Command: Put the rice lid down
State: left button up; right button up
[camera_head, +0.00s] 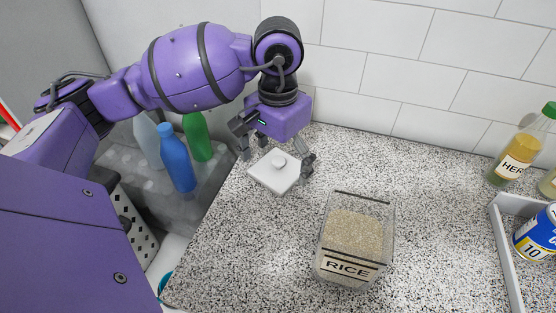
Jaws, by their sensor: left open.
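The rice lid (267,176), a white square with a round knob on top, is at the left edge of the speckled counter, and looks to lie flat on it. My left gripper (275,165) is open above the lid, its fingers apart on either side of it. The rice container (354,240), clear and square with a "RICE" label, stands to the right and nearer. It is open on top and holds grain. My right gripper is not in view.
A grey tray (507,252) with a blue can (536,234) is at the right. A herb bottle (515,158) stands behind it. Blue (176,160) and green (197,136) bottles stand left of the counter. Counter (430,220) between container and tray is clear.

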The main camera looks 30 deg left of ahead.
aim_at(278, 160)
pick_arm(q)
notch_tip(278, 160, up, 12)
jog(key=shift+r, duration=0.25)
jog(key=shift+f, duration=0.15)
dwell(0.6)
